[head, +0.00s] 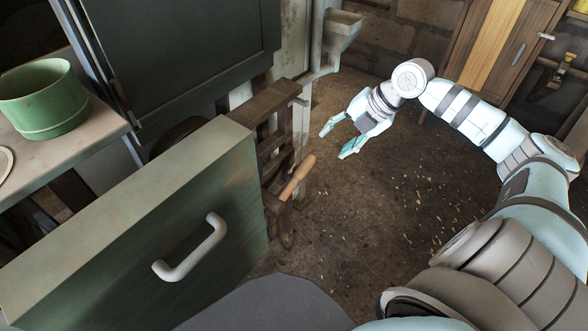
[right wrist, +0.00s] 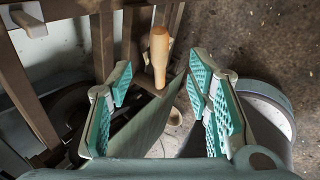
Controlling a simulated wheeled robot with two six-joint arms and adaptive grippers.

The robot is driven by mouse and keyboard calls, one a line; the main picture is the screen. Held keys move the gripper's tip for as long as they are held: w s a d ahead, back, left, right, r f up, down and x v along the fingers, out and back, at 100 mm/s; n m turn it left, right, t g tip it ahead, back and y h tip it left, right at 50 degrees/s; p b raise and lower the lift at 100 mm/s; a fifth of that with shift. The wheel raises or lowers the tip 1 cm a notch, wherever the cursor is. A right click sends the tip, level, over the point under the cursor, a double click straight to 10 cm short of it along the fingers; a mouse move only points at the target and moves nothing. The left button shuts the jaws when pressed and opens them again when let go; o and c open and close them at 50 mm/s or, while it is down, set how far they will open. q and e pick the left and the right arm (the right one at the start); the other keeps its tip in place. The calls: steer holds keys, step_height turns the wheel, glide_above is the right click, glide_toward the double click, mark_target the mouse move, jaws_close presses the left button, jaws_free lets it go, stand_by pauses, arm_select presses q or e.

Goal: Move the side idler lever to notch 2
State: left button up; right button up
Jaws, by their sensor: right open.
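The side idler lever shows as a pale wooden handle (head: 298,177) on the side of a dark wooden frame, tilted up to the right in the head view. In the right wrist view the handle (right wrist: 159,55) stands nearly upright, ahead of the gap between the fingers. My right gripper (head: 337,142) is open and empty, up and to the right of the handle in the head view. Its teal finger pads (right wrist: 160,85) are spread wide in the wrist view and do not touch the handle. The notches cannot be made out. My left gripper is not in view.
A green panel (head: 150,215) with a white handle (head: 190,247) stands left of the lever. The dark wooden frame (head: 275,105) rises behind it. A green pot (head: 42,98) sits on a shelf at left. The floor (head: 400,170) right of the lever is open.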

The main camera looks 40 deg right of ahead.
mark_target(312, 159)
steer(key=b+x, duration=0.3)
steer(key=x, duration=0.9)
steer(key=shift+w+f, duration=0.1)
steer(key=shift+w+a+f, duration=0.15)
steer(key=shift+a+f, duration=0.05)
steer(key=shift+f, duration=0.15)
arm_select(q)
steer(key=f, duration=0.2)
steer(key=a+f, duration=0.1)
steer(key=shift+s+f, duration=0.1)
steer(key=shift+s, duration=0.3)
arm_select(e)
jaws_close()
